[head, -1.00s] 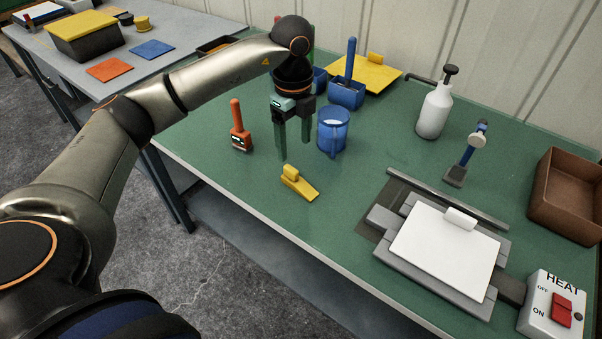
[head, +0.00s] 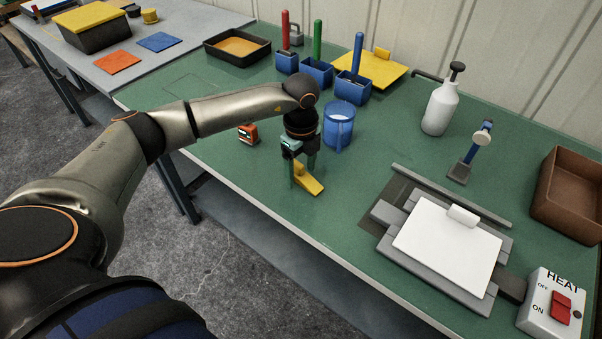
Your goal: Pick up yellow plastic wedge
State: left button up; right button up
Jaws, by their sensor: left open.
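The yellow plastic wedge (head: 309,182) lies on the green table near its front edge, in the middle of the head view. My left gripper (head: 302,177) points down over the wedge, with its two green fingers apart. The fingers partly hide the wedge's upper end, where its small raised grip is. I cannot tell whether a finger touches it. My right gripper does not show.
A blue jug (head: 338,127) stands close behind my left gripper. An orange-handled tool (head: 247,134) is partly hidden by my arm. To the right is a grey mould with a white plate (head: 446,250). The table (head: 255,194) is clear left of the wedge.

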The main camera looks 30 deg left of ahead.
pick_arm(q)
jog(key=shift+c, duration=0.3)
grip_shut()
jog(key=shift+r, duration=0.15)
dwell(0.3)
